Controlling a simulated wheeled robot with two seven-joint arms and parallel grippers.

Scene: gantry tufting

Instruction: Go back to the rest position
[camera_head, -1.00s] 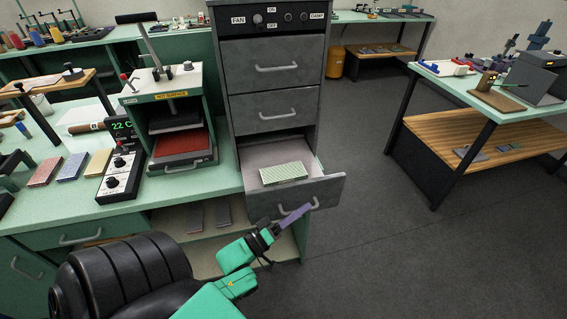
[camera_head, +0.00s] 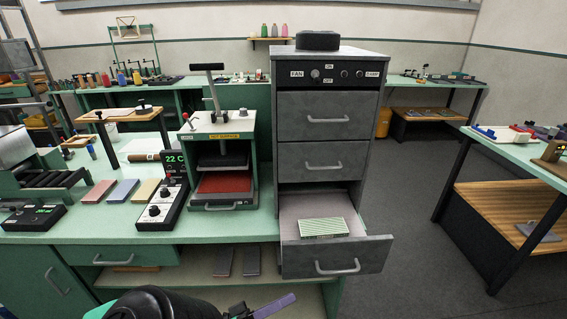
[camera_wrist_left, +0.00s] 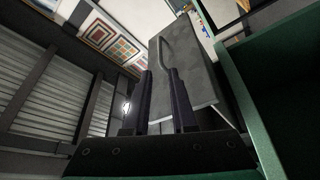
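My left gripper (camera_head: 277,305) shows at the bottom edge of the head view, with a purple finger pointing right, below the open drawer. In the left wrist view its two fingers (camera_wrist_left: 161,72) stand apart with nothing held between them. The grey drawer front (camera_wrist_left: 190,75) and its handle lie beyond the fingertips. In the head view that bottom drawer (camera_head: 365,256) is pulled out of the grey cabinet, and a light green ribbed block (camera_head: 323,227) lies in it. My right gripper is in neither view.
The green bench (camera_head: 60,232) left of the cabinet carries a press (camera_head: 222,135), a control box (camera_head: 160,207) and several coloured blocks. A table (camera_head: 507,155) with a wooden lower shelf stands at the right. The floor (camera_head: 420,190) between cabinet and table is clear.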

